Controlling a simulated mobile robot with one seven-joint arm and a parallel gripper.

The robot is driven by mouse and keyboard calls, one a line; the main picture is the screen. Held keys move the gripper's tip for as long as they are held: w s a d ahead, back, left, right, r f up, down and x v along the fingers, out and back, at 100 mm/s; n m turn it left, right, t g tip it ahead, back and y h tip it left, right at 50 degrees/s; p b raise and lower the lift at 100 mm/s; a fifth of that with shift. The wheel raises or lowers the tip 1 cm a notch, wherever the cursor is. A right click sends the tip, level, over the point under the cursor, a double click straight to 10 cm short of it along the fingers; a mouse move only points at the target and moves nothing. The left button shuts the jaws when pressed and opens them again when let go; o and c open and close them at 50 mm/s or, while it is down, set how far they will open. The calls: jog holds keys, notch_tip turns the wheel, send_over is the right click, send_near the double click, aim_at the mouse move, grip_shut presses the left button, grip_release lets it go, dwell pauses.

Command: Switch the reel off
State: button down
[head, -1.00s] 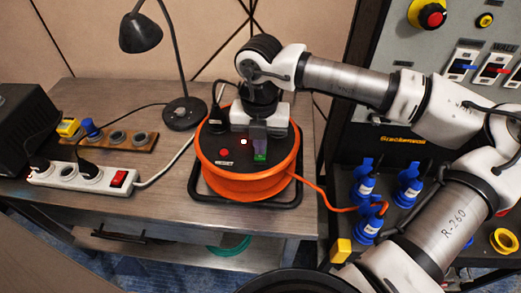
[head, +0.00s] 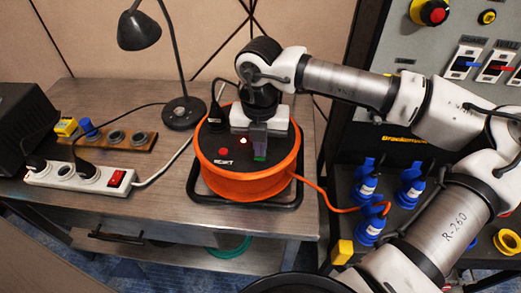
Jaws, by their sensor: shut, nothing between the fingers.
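The orange cable reel (head: 245,186) stands on the grey metal table in the head view. Its black top carries a red button (head: 222,152) by the word RESET, a small glowing light (head: 243,140) with a reddish rim, and a black plug (head: 216,115) at the back left. My gripper (head: 259,153) points down over the right part of the reel top. It is shut and empty.
A white power strip (head: 62,177) with a red switch lies at left. Behind it are a wooden socket board (head: 128,141) and a black desk lamp (head: 184,112). Blue connectors (head: 370,186) and a control panel (head: 470,35) stand at right. An orange cable runs from the reel.

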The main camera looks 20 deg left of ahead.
jog(key=shift+f, duration=0.3)
jog(key=shift+r, duration=0.1)
jog(key=shift+r+p, duration=1.25)
jog(key=shift+r, duration=2.25)
